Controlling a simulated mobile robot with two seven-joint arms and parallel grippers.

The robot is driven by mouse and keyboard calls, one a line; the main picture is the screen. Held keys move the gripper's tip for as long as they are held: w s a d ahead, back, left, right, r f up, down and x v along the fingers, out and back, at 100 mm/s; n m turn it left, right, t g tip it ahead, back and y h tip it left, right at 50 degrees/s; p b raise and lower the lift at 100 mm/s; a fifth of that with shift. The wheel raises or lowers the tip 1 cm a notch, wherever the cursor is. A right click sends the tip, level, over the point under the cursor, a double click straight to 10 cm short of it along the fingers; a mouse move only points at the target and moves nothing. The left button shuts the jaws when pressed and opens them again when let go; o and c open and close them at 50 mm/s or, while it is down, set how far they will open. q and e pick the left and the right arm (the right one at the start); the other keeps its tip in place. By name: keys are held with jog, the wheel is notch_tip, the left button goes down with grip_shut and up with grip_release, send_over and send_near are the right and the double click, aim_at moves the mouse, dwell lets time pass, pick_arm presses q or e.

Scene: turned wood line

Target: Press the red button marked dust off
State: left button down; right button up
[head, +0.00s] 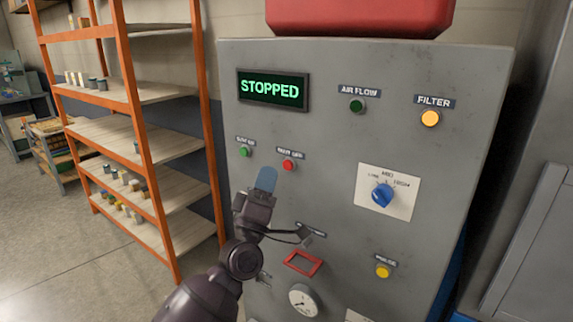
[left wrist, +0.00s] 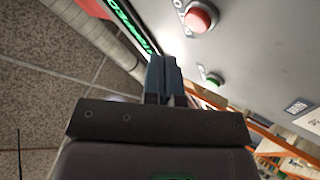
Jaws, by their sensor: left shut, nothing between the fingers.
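The red button (head: 288,166) sits on the grey control panel (head: 330,135), under a small label that is hard to read here. A green button (head: 244,152) is to its left. My left gripper (head: 266,178) is shut and empty, its blue fingertips just below and left of the red button, apart from it as far as I can tell. In the left wrist view the red button (left wrist: 201,17) is above and right of the shut fingers (left wrist: 164,62), and the green button (left wrist: 212,80) is to their right. The display (head: 273,90) reads STOPPED. My right gripper is not in view.
The panel also has a green air flow lamp (head: 357,105), an amber filter lamp (head: 430,118), a blue knob (head: 382,195), a yellow pulse button (head: 383,271), a red frame (head: 303,262) and a gauge (head: 303,300). Orange shelving (head: 148,150) stands left.

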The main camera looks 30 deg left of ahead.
pick_arm(q)
jog(key=s, duration=0.3)
jog(key=shift+a, duration=0.1)
dwell(0.5)
jog(key=shift+w, duration=0.1)
dwell(0.3)
